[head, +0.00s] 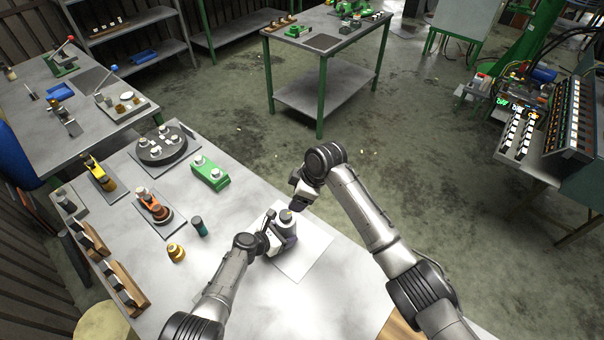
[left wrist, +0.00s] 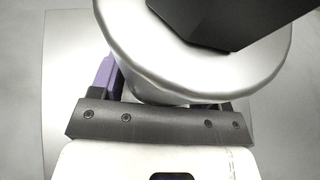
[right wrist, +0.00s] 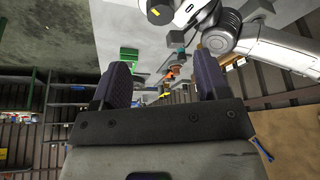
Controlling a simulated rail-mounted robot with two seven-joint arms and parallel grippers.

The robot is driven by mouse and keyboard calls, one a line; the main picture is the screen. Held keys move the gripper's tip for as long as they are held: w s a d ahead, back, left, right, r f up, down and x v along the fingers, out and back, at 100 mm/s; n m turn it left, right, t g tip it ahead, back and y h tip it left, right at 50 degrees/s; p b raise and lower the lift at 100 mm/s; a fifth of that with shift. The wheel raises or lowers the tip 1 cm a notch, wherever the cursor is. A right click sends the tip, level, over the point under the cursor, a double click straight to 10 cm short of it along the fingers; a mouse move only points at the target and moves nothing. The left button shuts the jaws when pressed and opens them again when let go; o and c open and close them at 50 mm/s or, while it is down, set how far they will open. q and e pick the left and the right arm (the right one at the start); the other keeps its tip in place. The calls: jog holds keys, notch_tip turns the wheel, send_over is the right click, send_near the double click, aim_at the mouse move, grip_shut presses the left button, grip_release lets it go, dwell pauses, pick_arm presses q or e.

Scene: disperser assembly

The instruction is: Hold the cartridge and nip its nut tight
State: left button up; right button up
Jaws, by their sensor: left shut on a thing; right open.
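The cartridge (head: 287,228) is a pale metal cylinder standing over a white sheet on the near bench. My left gripper (head: 280,235) is shut around its side. The left wrist view shows the cartridge's wide round body (left wrist: 150,50) between the fingers, with a dark faceted piece on top (left wrist: 215,20) that looks like the nut. A small yellow spot shows at its top in the head view. My right gripper (head: 298,206) is just above and beyond the cartridge top. Its fingers are open and empty in the right wrist view (right wrist: 160,90), where the cartridge (right wrist: 160,12) shows at the top edge.
The white sheet (head: 305,258) lies under the cartridge. A green block (head: 210,172), a round black tray (head: 162,150), an orange tool (head: 152,208), a dark cylinder (head: 200,227) and a brass piece (head: 176,252) stand to the left. The bench front is clear.

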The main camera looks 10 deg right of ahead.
aim_at(285, 214)
jog(key=x, duration=1.1)
jog(key=shift+s+f, duration=0.15)
jog(key=shift+f, duration=0.1)
jog(key=shift+n+g, duration=0.5)
jog(key=shift+n, duration=0.7)
jog(key=shift+d+r+n, duration=0.1)
jog(key=shift+n, duration=0.2)
jog(key=d+r+m+t, duration=0.1)
jog(key=d+r+m, duration=0.1)
jog(key=r, duration=0.6)
jog(key=d+r+m+t+h, duration=0.1)
jog(key=d+r+m+t, duration=0.1)
jog(key=r+m, duration=0.3)
jog(key=shift+w+d+r, duration=0.25)
jog(key=shift+d+r, duration=0.2)
jog(key=shift+r, duration=1.4)
